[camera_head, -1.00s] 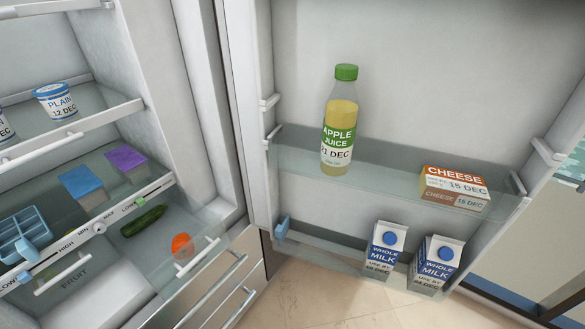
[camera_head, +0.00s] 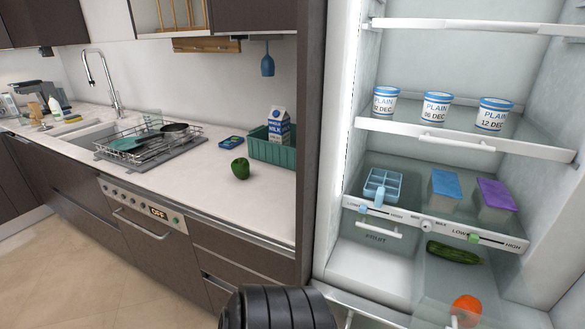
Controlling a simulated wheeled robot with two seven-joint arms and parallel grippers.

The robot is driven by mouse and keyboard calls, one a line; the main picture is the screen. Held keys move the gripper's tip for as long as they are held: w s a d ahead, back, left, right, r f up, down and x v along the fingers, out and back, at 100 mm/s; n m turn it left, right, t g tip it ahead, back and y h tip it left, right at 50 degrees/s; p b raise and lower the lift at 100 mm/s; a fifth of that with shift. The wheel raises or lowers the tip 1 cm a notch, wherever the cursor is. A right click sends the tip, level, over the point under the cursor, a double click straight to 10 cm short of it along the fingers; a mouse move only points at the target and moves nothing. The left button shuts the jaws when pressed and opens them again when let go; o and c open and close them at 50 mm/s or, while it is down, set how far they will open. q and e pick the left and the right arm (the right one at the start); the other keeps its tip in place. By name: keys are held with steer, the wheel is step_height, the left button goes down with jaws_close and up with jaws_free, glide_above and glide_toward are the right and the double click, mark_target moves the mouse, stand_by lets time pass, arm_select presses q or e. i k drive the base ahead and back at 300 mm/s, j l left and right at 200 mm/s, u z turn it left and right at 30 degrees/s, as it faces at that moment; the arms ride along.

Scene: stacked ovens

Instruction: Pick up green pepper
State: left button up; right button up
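A green pepper (camera_head: 240,168) sits on the white countertop (camera_head: 200,188), near its front edge and just left of a green crate. It is whole and clear of other things. A black ribbed part of my own body shows at the bottom middle of the view. Neither of my grippers shows in the head view.
The green crate (camera_head: 262,151) holds a milk carton (camera_head: 279,124). A dish rack (camera_head: 150,143) and sink (camera_head: 80,130) lie further left. At right, the open fridge holds yogurt tubs (camera_head: 436,107), a cucumber (camera_head: 453,253) and an orange item (camera_head: 466,306). Floor at lower left is clear.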

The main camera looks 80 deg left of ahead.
mark_target(240, 167)
steer(key=u, duration=2.95)
steer(key=i+j+z, duration=0.1)
steer(key=j, duration=0.25)
steer(key=i+j, duration=0.3)
steer(key=i+j+z, duration=0.15)
steer(key=j, duration=0.35)
steer(key=i+j+z, duration=0.1)
steer(key=j, duration=0.3)
steer(key=i, duration=0.1)
